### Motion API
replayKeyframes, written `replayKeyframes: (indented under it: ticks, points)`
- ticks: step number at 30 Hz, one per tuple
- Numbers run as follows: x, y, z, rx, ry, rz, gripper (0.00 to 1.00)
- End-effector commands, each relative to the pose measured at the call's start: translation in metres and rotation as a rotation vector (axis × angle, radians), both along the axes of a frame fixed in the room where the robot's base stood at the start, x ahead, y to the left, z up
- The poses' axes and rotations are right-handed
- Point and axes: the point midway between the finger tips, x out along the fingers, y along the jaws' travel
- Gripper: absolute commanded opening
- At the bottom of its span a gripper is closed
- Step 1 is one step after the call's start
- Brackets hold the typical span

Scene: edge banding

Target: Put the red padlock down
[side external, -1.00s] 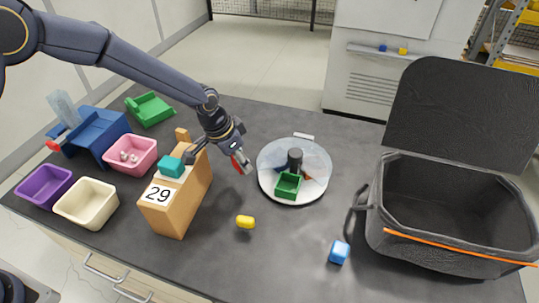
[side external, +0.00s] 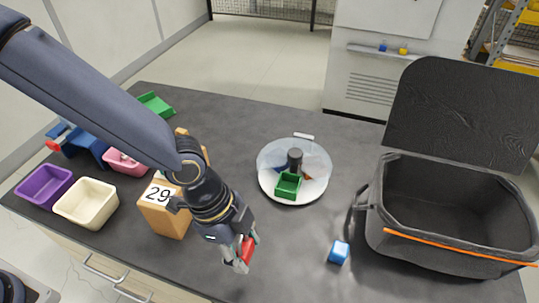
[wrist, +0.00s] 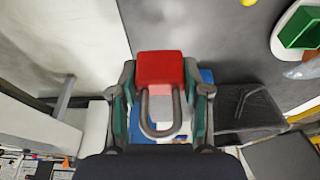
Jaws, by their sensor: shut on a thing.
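The red padlock (side external: 247,249) is in my gripper (side external: 241,257) in the side external view, over the front part of the dark table. In the wrist view the red padlock (wrist: 160,68) sits between the two fingers of my gripper (wrist: 160,92), its grey shackle pointing toward the camera. My gripper is shut on it. The side view does not show clearly how high the padlock is above the table.
A blue cube (side external: 339,252) lies to the right, near an open black bag (side external: 450,215). A round tray (side external: 303,193) with a green bin (side external: 288,185) stands behind. A wooden block (side external: 165,217) marked 29 is left of my gripper. Dark table between is clear.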

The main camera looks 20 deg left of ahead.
Motion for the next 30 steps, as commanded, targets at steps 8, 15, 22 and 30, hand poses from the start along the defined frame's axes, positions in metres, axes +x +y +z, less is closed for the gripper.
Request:
replayKeyframes:
  ticks: [8, 15, 22, 30]
  points:
    - [0.045, -0.041, -0.048, 0.002, 0.002, -0.001, 0.11]
    - [0.06, -0.053, -0.07, 0.001, 0.0, 0.001, 0.11]
    - [0.063, -0.057, -0.096, 0.002, 0.002, -0.001, 0.11]
    - [0.064, -0.057, -0.106, 0.0, -0.002, 0.001, 0.11]
